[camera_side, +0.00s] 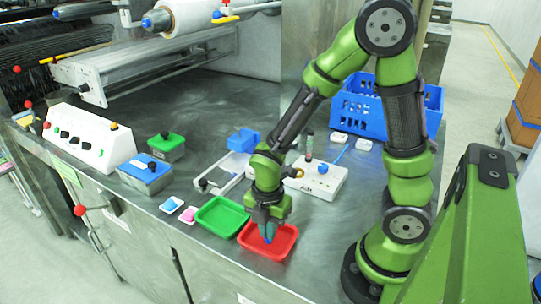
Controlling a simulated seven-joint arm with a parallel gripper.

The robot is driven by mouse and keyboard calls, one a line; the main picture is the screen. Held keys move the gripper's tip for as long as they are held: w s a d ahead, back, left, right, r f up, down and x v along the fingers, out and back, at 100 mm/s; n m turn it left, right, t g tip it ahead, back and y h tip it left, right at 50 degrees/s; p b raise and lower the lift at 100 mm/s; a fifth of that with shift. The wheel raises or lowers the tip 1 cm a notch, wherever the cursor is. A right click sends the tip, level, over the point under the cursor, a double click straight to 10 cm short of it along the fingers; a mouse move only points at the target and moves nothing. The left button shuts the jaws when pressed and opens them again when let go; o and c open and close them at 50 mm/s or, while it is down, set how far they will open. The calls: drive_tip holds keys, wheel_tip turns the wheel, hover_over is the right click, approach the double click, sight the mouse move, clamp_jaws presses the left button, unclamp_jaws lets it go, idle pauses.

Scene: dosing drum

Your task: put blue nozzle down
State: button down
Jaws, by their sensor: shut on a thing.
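The blue nozzle (266,240) is a small blue piece between the fingers of my gripper (265,231), partly hidden by them. My gripper points down over the red tray (286,252), shut on the nozzle. The nozzle's tip is low, within the tray's outline. I cannot tell whether it touches the tray floor.
A green tray (221,217) sits directly left of the red one. A white box with a blue knob (318,177) and a blue crate (362,108) stand behind. The table's front edge is close to the red tray.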

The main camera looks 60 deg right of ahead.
drive_tip(key=shift+f, duration=0.1)
drive_tip(key=c, duration=1.2)
unclamp_jaws()
drive_tip(key=s+r+m+t, duration=0.1)
drive_tip(key=r+m+t, duration=0.1)
drive_tip(key=r+m, duration=0.5)
drive_tip(key=s+r+m+t+y, duration=0.1)
drive_tip(key=r+m+t, duration=0.1)
drive_tip(key=r+m, duration=0.6)
drive_tip(key=s+r+m+t+y, duration=0.1)
drive_tip(key=r+m+t, duration=0.2)
drive_tip(key=r+m, duration=0.4)
drive_tip(key=shift+a+r+m, duration=0.2)
drive_tip(key=shift+a+m, duration=0.05)
drive_tip(key=shift+m, duration=0.25)
